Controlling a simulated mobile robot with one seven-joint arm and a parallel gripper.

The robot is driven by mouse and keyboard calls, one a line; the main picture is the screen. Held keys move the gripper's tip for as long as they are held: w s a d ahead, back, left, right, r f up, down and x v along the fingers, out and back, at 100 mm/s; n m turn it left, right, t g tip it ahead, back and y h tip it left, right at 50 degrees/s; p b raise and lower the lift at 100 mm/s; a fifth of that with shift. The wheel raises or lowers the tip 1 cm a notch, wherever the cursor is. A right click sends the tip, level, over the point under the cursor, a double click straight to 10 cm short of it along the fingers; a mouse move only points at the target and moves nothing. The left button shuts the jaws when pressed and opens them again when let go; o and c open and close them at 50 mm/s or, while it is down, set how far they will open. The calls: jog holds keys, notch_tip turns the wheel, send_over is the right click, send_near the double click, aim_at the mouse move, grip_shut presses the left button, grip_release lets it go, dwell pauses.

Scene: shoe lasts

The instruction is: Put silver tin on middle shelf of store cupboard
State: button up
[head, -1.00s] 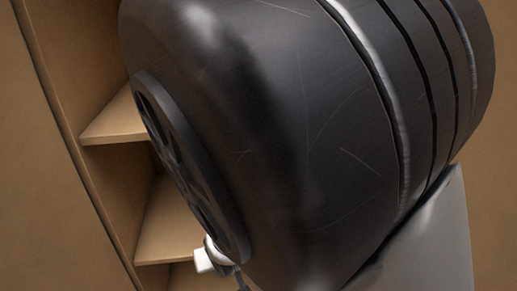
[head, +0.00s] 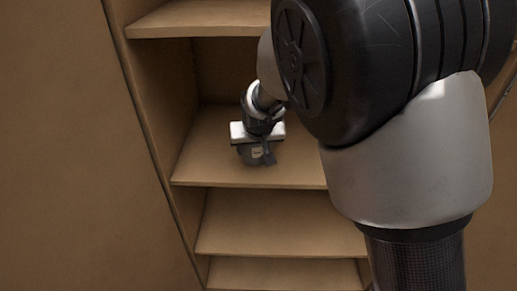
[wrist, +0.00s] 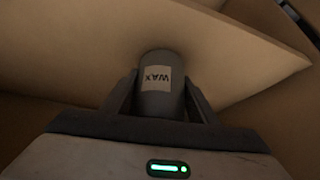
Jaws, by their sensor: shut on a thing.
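The silver tin (wrist: 158,100) is a grey cylinder with a pale label reading WAX, upside down in the wrist view. My gripper (wrist: 160,88) is shut on it, one finger on each side. In the head view my gripper (head: 258,150) is inside the store cupboard (head: 150,110), over a shelf (head: 215,172) that has one shelf above it and others below. The tin (head: 257,153) shows small and partly hidden between the fingers there. It is at or just above the shelf board; I cannot tell if it touches.
A higher shelf (head: 190,20) is above my gripper. Two lower boards (head: 280,222) (head: 285,273) are below. The cupboard's left side wall stands beside the gripper. The visible shelf surface around the tin is bare. My arm hides the cupboard's right part.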

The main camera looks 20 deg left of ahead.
jog(key=shift+f, duration=0.6)
jog(key=o, duration=1.3)
jog(key=shift+r, duration=0.3)
jog(key=p+v, duration=0.4)
jog(key=v, duration=0.7)
jog(key=s+d+r+m, duration=0.1)
jog(key=s+d+r, duration=0.15)
jog(key=d, duration=0.55)
jog(key=s+d+r+m, duration=0.15)
jog(key=d+r, duration=0.25)
jog(key=d, duration=0.4)
jog(key=s+d+r+h, duration=0.1)
jog(key=s+d, duration=0.3)
jog(key=s, duration=0.1)
jog(key=s+d+r+m, duration=0.1)
jog(key=s+d, duration=0.4)
jog(key=s+d+m+h, duration=0.1)
jog(key=s+d, duration=0.3)
jog(key=s, duration=0.1)
jog(key=shift+s+d+r+h, duration=0.25)
jog(key=shift+d+r+h, duration=0.05)
jog(key=shift+r, duration=0.1)
